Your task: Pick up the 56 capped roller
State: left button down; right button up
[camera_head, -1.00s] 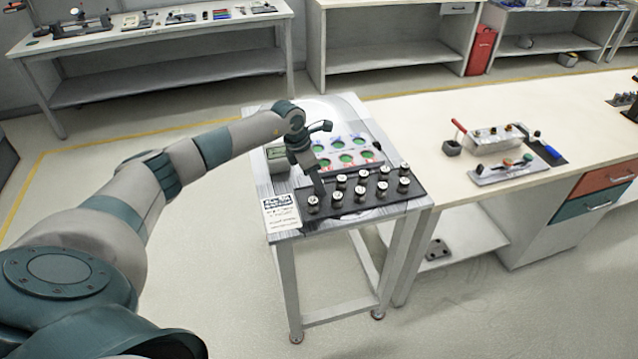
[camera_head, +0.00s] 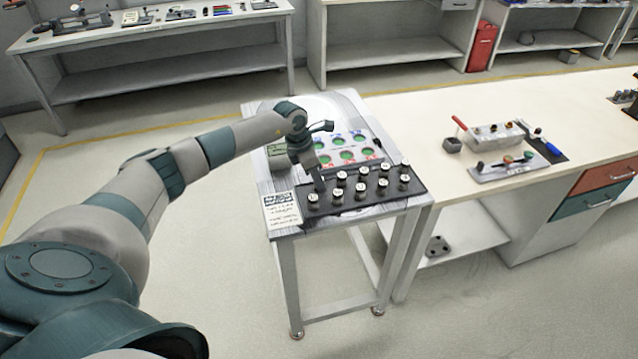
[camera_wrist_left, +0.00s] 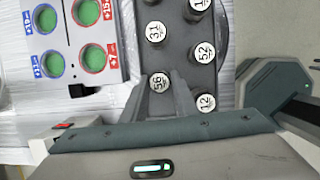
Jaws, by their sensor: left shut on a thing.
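The 56 capped roller (camera_wrist_left: 159,82) shows its white numbered cap in the left wrist view, between the fingers of my left gripper (camera_wrist_left: 166,88), which is shut on it. In the head view my left gripper (camera_head: 319,187) is at the left end of the dark roller rack (camera_head: 420,187), and it hides this roller there. I cannot tell whether the roller is clear of its seat. Close beside it are the 12 roller (camera_wrist_left: 206,102), the 52 roller (camera_wrist_left: 204,51) and the 31 roller (camera_wrist_left: 155,32). My right gripper is not in view.
Several other capped rollers stand in two rows on the rack. Behind it is a panel with green round spots (camera_head: 346,155). A printed card (camera_head: 281,209) lies at the stand's left front corner. A long workbench (camera_head: 445,115) with a metal fixture (camera_head: 494,138) adjoins at the right.

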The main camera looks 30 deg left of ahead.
pick_arm(q)
jog(key=shift+r, duration=0.1)
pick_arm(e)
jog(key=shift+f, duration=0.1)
